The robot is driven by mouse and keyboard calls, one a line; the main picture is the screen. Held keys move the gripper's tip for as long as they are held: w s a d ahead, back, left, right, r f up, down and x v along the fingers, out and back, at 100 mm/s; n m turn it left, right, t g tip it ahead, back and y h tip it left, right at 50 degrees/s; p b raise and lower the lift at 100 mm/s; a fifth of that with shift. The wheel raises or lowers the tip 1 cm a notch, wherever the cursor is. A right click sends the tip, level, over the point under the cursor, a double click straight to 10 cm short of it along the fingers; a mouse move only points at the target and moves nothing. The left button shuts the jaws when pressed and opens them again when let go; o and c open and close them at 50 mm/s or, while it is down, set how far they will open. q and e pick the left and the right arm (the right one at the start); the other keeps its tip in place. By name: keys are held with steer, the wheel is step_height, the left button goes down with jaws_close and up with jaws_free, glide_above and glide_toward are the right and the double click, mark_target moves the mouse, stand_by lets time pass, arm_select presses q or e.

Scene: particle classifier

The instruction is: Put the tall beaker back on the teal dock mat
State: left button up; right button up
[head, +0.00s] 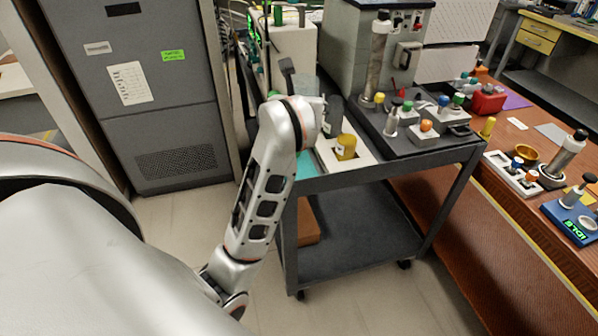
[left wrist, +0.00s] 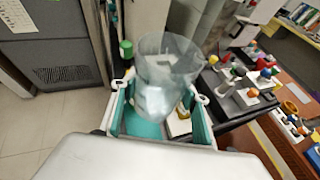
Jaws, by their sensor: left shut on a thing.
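The tall beaker (left wrist: 166,75) is clear and see-through. My left gripper (left wrist: 163,92) is shut on it, with one finger on each side. In the head view the beaker (head: 304,88) shows faintly beyond my left wrist, above the near left end of the cart. The teal dock mat (head: 305,166) lies on the cart top, partly hidden by my arm. In the left wrist view the mat (left wrist: 145,127) shows below the beaker. The gap between beaker base and mat is hard to judge. My right gripper is not in view.
A dark tray (head: 400,140) with several colour-capped bottles lies further right. A grey cabinet (head: 150,85) stands left of the cart, and a white machine (head: 290,50) stands behind.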

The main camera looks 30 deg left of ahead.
arm_select(q)
steer(key=shift+w+a+r, duration=0.25)
steer(key=shift+a+r, duration=0.1)
steer(key=shift+a, duration=0.05)
steer(key=shift+a+f, duration=0.1)
steer(key=shift+f, duration=0.2)
step_height(320, 180, down, 15)
steer(key=b, duration=0.4)
step_height(320, 180, down, 4)
steer(key=shift+f+b, duration=0.1)
steer(key=shift+b, duration=0.35)
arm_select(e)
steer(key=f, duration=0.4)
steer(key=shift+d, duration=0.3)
